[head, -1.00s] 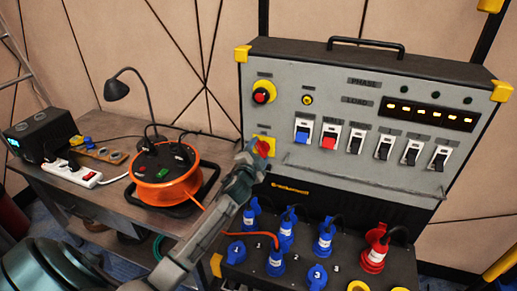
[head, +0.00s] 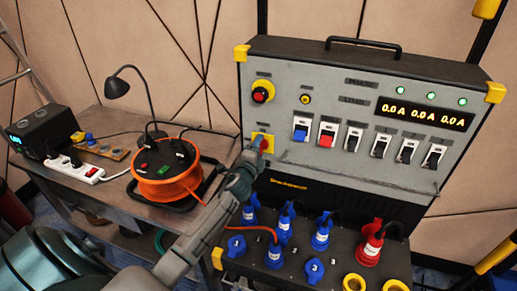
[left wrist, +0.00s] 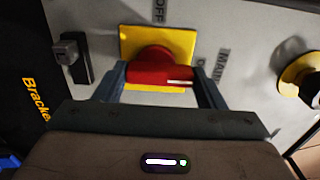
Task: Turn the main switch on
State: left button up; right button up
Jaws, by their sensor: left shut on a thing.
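The main switch is a red rotary knob (head: 264,145) on a square yellow plate on the left of the grey panel (head: 300,75). My left gripper (head: 257,152) is shut on this knob, and its arm hides part of the plate. In the left wrist view, the red knob (left wrist: 158,66) sits between the two fingers on its yellow plate (left wrist: 183,42). Its white mark lies sideways, on the knob's right part. "OFF" and "MAIN" labels show beside the plate. The display (head: 423,115) reads 0.0 A three times, and three green lamps (head: 432,97) above it are lit. My right gripper is out of view.
Blue plugs (head: 320,238) and a red plug (head: 370,248) stand below. An orange cable reel (head: 165,180) is on the desk at left.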

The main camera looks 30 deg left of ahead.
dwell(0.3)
pick_arm(q)
jog(key=o, duration=1)
jog(key=b+v, duration=0.3)
jog(key=v, duration=0.8)
jog(key=shift+f, duration=0.1)
jog(key=shift+w, duration=0.1)
